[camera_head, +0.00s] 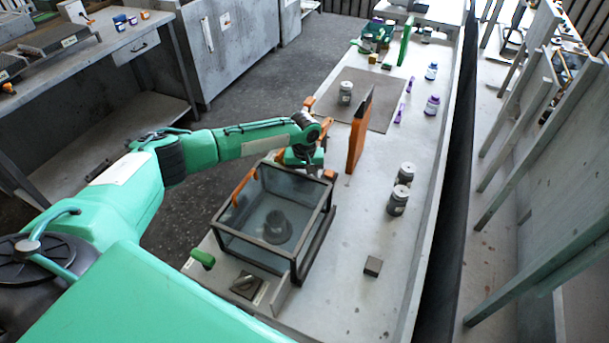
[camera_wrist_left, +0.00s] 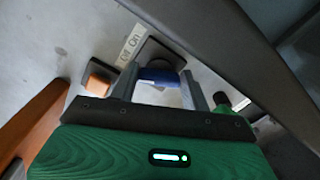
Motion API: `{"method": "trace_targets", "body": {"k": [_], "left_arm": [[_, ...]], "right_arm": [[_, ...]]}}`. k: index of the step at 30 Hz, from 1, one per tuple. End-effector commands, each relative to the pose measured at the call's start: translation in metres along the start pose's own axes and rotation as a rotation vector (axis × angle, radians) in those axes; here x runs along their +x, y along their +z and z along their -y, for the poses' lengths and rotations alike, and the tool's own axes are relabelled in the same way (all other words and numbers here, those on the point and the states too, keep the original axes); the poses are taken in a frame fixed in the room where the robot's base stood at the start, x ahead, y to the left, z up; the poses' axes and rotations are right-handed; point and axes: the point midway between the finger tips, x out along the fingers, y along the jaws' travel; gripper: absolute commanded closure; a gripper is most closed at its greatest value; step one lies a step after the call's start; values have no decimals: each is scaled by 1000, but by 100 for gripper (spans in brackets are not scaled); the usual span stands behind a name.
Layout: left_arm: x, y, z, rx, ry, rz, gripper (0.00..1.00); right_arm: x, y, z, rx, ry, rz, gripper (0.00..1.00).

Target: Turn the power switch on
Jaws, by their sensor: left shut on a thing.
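My left gripper (camera_head: 306,160) is at the far end of the glass-sided box (camera_head: 268,222) in the head view, beside an upright orange panel (camera_head: 357,138). In the left wrist view my left gripper (camera_wrist_left: 160,88) has its two fingers on either side of a blue switch part (camera_wrist_left: 160,74) on a dark base and is shut on it. A white label (camera_wrist_left: 132,45) with small lettering, apparently on/off marks, lies beside it. The switch is hidden behind the gripper in the head view. My right gripper is not in view.
In the wrist view an orange block (camera_wrist_left: 98,80) and a green knob (camera_wrist_left: 222,98) flank the fingers. The bench's near right part is mostly clear.

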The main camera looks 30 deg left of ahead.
Motion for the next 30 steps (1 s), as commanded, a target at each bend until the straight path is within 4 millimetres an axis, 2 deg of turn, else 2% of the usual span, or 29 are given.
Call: {"method": "trace_targets", "body": {"k": [12, 30], "left_arm": [[-2, 0, 1, 351, 2, 3, 76], [-1, -2, 4, 838, 0, 0, 76]], "right_arm": [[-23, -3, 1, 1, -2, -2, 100], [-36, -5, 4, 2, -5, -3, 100]]}}
